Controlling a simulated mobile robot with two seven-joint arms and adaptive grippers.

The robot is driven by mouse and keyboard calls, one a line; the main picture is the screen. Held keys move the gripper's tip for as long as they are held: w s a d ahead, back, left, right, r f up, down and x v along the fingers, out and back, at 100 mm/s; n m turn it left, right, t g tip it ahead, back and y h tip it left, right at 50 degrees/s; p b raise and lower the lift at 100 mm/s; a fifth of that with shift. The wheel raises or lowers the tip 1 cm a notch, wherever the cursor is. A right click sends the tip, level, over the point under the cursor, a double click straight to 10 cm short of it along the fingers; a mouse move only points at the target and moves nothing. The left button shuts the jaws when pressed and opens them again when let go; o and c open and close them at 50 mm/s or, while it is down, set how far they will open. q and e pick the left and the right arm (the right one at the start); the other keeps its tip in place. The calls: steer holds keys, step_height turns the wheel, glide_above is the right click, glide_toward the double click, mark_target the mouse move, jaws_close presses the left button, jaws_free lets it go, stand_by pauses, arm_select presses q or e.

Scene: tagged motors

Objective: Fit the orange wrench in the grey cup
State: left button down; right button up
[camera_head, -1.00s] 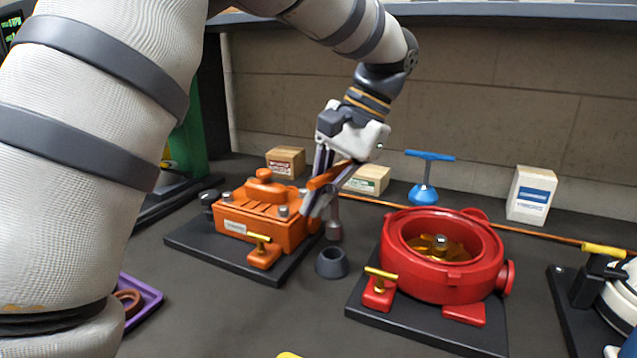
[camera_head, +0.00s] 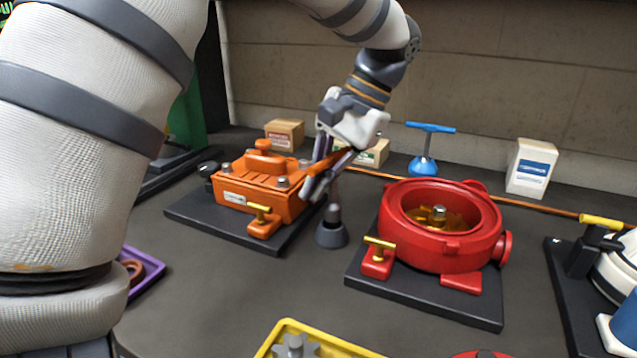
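The orange wrench (camera_head: 326,166) is gripped by my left gripper (camera_head: 316,180), whose fingers are closed around its orange part and partly hide it. Its grey shaft hangs down, roughly upright, below the fingers. The grey cup (camera_head: 332,238) stands on the dark table between the orange motor and the red motor. The lower end of the wrench meets the cup's opening; I cannot tell how far in it sits. My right gripper is not in view.
The orange motor (camera_head: 262,182) is close to the left of the cup, the red motor (camera_head: 440,245) to the right. A blue T-handled tool (camera_head: 424,166) and boxes stand behind. A yellow tray (camera_head: 283,327) is at the front and a purple tray (camera_head: 150,270) at the left.

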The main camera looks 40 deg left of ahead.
arm_select(q)
steer(key=shift+f, duration=1.9)
steer(key=c, duration=1.7)
jaws_free()
steer(key=shift+r, duration=3)
steer(key=v, duration=0.8)
